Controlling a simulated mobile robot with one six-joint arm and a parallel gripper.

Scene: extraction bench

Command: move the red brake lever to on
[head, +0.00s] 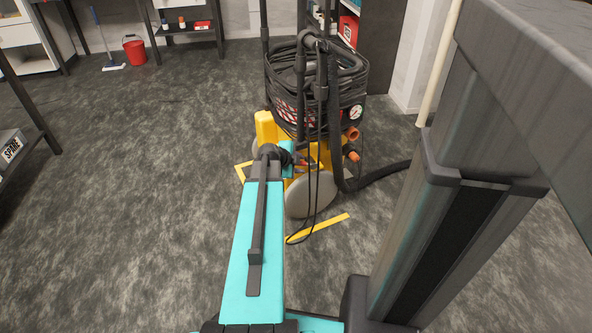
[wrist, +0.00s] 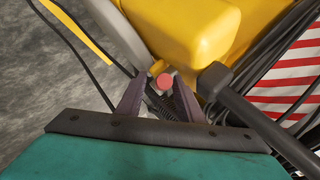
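The red end of the brake lever (wrist: 164,81) shows as a small round knob low on the yellow machine in the wrist view. My gripper (wrist: 160,83) is open around it, one dark finger on each side. A gap shows between the left finger and the knob. The right finger is close to the knob, and I cannot tell if it touches. In the head view my arm reaches to the yellow machine (head: 264,125), and my own arm hides the fingertips and most of the lever there.
A coiled black hose (head: 318,75) sits on the machine, and a grey wheel (head: 312,194) is beside my arm. A thick hose (head: 380,178) and thin cables hang at the right. Yellow tape (head: 318,229) marks the floor.

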